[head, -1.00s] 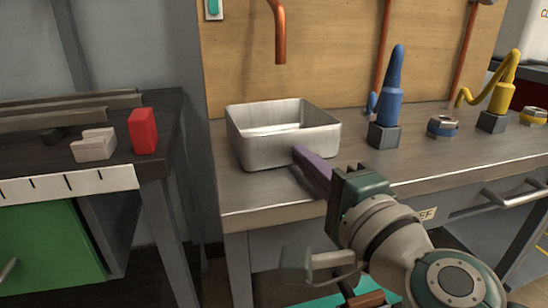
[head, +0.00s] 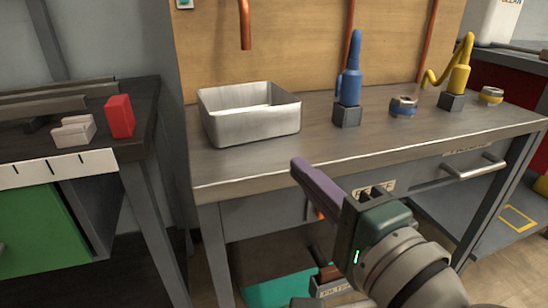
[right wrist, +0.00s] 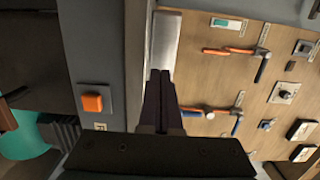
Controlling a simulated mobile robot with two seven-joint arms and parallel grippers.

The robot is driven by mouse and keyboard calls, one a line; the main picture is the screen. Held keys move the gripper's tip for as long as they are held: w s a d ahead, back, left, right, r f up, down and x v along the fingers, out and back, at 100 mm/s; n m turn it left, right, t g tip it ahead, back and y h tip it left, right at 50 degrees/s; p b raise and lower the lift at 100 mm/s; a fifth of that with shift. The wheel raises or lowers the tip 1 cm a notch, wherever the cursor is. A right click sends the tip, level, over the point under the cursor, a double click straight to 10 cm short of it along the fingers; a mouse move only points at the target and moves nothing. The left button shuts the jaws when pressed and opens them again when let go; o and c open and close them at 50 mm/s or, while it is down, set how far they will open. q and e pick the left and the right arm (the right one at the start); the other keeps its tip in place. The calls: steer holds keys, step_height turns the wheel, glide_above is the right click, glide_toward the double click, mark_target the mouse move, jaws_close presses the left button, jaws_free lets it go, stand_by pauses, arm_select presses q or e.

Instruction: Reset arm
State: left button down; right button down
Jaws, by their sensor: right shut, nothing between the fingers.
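My right gripper (head: 302,168) has long purple fingers and a dark green body. It is in front of the workbench (head: 240,172), with its fingertips overlapping the bench's front edge in the head view. The fingers are shut and hold nothing. In the right wrist view the two fingers (right wrist: 160,78) lie side by side, closed together, pointing up the picture. My left gripper is not in view.
An open metal bin (head: 250,128), a blue tool (head: 351,85) and a yellow tool (head: 458,78) stand on the workbench. A left table holds a red block (head: 119,116) and a pale block (head: 74,132). A teal box (head: 275,290) is below the bench.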

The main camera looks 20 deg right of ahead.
steer(key=s+a+r+n+g+y+p, duration=0.35)
steer(key=s+r+n+p, duration=0.2)
steer(key=r+p, duration=0.2)
steer(key=s+a+r+n+g+y+p, duration=0.2)
steer(key=s+a+r+n+g+p, duration=0.15)
steer(key=r+n+p, duration=0.4)
steer(key=s+d+r+n+g+h+p, duration=0.65)
steer(key=s+d+r+p, duration=0.5)
steer(key=p, duration=0.65)
step_height(320, 180, up, 34)
steer(key=d+m+h+p, duration=0.1)
steer(key=p, duration=3.4)
steer(key=shift+s+f+g+h, duration=0.2)
steer(key=shift+s+g+h, duration=0.1)
steer(key=shift+s+g, duration=0.1)
